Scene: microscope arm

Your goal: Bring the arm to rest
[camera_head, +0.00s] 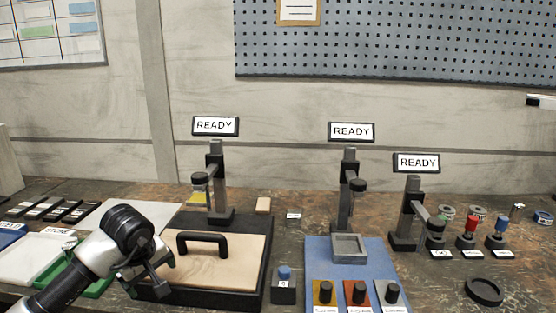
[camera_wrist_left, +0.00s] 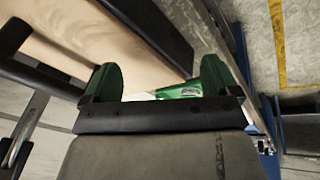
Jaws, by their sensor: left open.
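My left arm comes in from the lower left in the head view. Its gripper (camera_head: 150,278) is beside the left edge of a wooden board with a black handle (camera_head: 204,240). In the left wrist view my left gripper (camera_wrist_left: 160,82) is open, its two green-padded fingers apart. A green tray (camera_wrist_left: 181,90) shows behind and between them, and I see no object gripped. Three microscope-like stands, left (camera_head: 217,180), middle (camera_head: 349,185) and right (camera_head: 410,210), each stand upright under a READY sign. My right gripper is not in view.
The green tray (camera_head: 101,286) lies partly behind my left arm. A button box (camera_head: 284,289) stands right of the board. A blue mat (camera_head: 318,264) holds a grey square dish (camera_head: 349,246) and several knobs. Small coloured pieces and a black disc (camera_head: 485,291) are at the right.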

